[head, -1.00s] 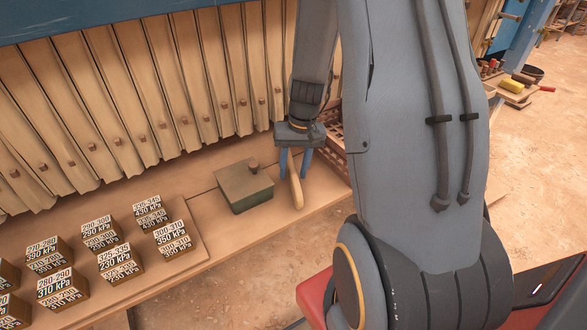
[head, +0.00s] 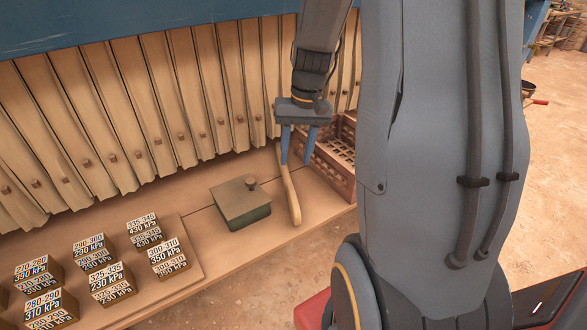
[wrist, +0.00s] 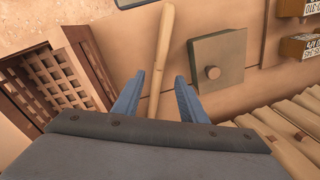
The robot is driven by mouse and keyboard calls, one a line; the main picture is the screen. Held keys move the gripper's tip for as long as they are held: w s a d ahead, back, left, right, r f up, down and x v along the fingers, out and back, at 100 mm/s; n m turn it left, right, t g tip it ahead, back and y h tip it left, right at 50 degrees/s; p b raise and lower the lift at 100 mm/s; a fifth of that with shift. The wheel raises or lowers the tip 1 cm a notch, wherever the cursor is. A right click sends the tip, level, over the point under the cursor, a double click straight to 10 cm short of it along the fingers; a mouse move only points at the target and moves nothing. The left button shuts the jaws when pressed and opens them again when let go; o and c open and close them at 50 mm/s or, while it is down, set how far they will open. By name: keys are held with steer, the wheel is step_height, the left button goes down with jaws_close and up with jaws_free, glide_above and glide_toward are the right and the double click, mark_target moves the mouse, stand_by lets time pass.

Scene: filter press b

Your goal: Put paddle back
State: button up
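The paddle, a long pale wooden stick (head: 290,195), appears to lie on the wooden ledge (head: 325,205), just right of a green lidded box (head: 241,203). In the wrist view the paddle (wrist: 163,45) runs between the two blue fingers of my gripper (wrist: 158,78), with a gap on each side. My gripper (head: 296,160) also shows in the head view, over the paddle's far part, pointing down. It is open and holds nothing. The paddle's end nearest the gripper body is partly hidden. Whether the fingertips touch the ledge cannot be told.
A brown lattice crate (head: 335,160) stands close right of my gripper. Pleated filter cloths (head: 150,110) hang behind the ledge. Several labelled blocks (head: 113,285) sit at the left. The ledge between box and paddle is clear.

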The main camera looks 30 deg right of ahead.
steer(key=s+a+n+h, duration=0.1)
steer(key=s+a+n, duration=0.3)
steer(key=s+a, duration=0.7)
steer(key=a, duration=0.3)
steer(key=shift+s+a, duration=0.15)
steer(key=shift+s, duration=0.3)
steer(key=shift+c, duration=0.9)
steer(key=shift+a, duration=0.15)
